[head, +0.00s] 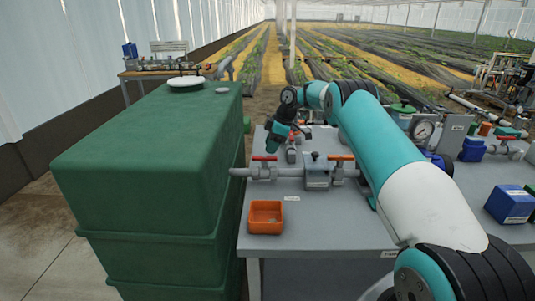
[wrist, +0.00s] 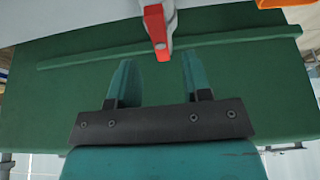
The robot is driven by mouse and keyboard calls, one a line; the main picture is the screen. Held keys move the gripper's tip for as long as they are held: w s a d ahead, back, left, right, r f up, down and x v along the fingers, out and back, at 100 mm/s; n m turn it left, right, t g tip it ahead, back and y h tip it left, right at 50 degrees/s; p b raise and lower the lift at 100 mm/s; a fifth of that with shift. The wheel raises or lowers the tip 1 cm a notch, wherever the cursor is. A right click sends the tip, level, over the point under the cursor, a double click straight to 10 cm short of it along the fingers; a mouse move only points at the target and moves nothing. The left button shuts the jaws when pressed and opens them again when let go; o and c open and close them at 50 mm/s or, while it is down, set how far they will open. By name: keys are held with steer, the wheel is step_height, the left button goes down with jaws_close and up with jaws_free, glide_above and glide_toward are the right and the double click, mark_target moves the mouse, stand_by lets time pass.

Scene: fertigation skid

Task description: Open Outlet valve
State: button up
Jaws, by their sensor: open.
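A valve with a red handle (head: 264,158) sits on the grey pipe beside the green tank (head: 150,160) in the head view. Its red handle also shows at the top middle of the wrist view (wrist: 156,28), on a grey valve body. A second valve with an orange-red handle (head: 341,158) is further right on the same pipe. I cannot read which one is labelled Outlet. My gripper (wrist: 156,64) is open and empty, with the red handle's end just beyond and between its two teal fingertips. In the head view my arm partly hides the gripper.
A grey box (head: 316,173) sits between the two valves. An orange tray (head: 266,217) lies on the grey table (head: 310,235) in front of them. A pressure gauge (head: 423,130) and blue boxes (head: 511,205) stand to the right. The front table top is mostly clear.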

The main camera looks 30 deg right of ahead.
steer(key=p+v, duration=0.7)
steer(key=v, duration=0.6)
steer(key=shift+r, duration=0.2)
